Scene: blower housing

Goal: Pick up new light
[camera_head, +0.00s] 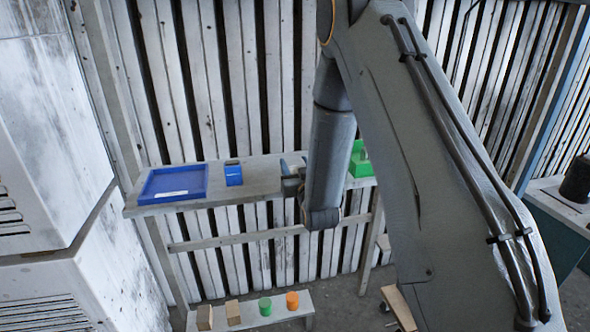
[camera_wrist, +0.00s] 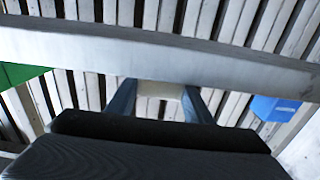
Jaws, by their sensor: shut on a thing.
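My gripper (camera_wrist: 159,97) shows its two blue-grey fingers in the wrist view, set apart with a pale cream thing (camera_wrist: 158,89) between them. It is shut on this thing, which I take to be the new light; only a small part of it shows. In the head view my gripper (camera_head: 291,180) is partly hidden behind my arm, at the shelf between the blue and green things. The held light cannot be made out there.
A grey shelf (camera_head: 262,178) bears a blue tray (camera_head: 150,196), a blue holder (camera_head: 233,174) and a green thing (camera_head: 359,165). A low bench (camera_head: 250,319) below carries wooden blocks, a green cylinder (camera_head: 265,306) and an orange cylinder (camera_head: 292,301). White machine cabinets (camera_head: 50,130) stand at left.

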